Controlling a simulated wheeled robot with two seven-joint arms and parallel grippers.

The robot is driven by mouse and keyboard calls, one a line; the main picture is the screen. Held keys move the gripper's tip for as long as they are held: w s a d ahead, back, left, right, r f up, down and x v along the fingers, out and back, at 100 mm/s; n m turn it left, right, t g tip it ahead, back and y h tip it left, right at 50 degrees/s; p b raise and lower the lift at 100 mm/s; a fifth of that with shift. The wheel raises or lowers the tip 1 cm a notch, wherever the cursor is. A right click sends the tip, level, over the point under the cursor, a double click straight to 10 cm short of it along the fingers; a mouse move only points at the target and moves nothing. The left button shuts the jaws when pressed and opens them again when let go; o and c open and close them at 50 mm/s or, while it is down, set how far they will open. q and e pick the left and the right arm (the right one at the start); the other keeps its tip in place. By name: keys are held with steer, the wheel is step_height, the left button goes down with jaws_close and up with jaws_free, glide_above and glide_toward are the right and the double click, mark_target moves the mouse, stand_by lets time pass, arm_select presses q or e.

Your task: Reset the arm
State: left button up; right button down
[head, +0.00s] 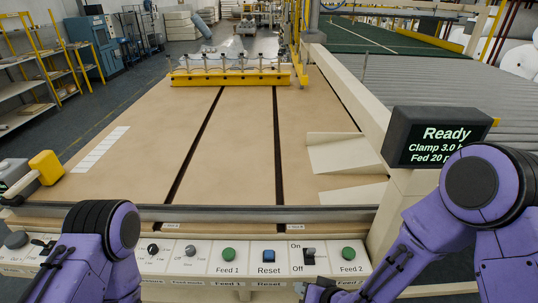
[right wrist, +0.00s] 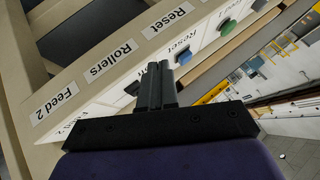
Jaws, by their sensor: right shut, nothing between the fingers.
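My right arm (head: 430,235) is purple and reaches in from the right of the head view to the front of the control panel (head: 190,262). My right gripper shows in the right wrist view (right wrist: 157,75), shut and empty, its two dark fingers side by side in front of the panel. The blue Reset button (head: 269,256) also shows in the right wrist view (right wrist: 184,57), just beyond the fingertips. I cannot tell whether the fingers touch the panel. My left arm (head: 95,250) stands at the lower left; its gripper is out of sight.
The panel also has a green Feed 1 button (head: 228,254), an On/Off switch (head: 309,255) and a green Feed 2 button (head: 348,254). A display (head: 437,138) reads Ready. Behind is a wide brown table (head: 235,140) with a yellow bar (head: 230,78) across its far end.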

steer(key=s+d+f+m+g+h+b, duration=0.4)
steer(key=s+d+f+h, duration=0.4)
steer(key=s+d+f, duration=1)
steer(key=s+d+m+b, duration=0.1)
steer(key=s+d, duration=0.2)
steer(key=shift+h+b, duration=0.3)
steer(key=shift+h, duration=0.1)
steer(key=shift+f, duration=0.1)
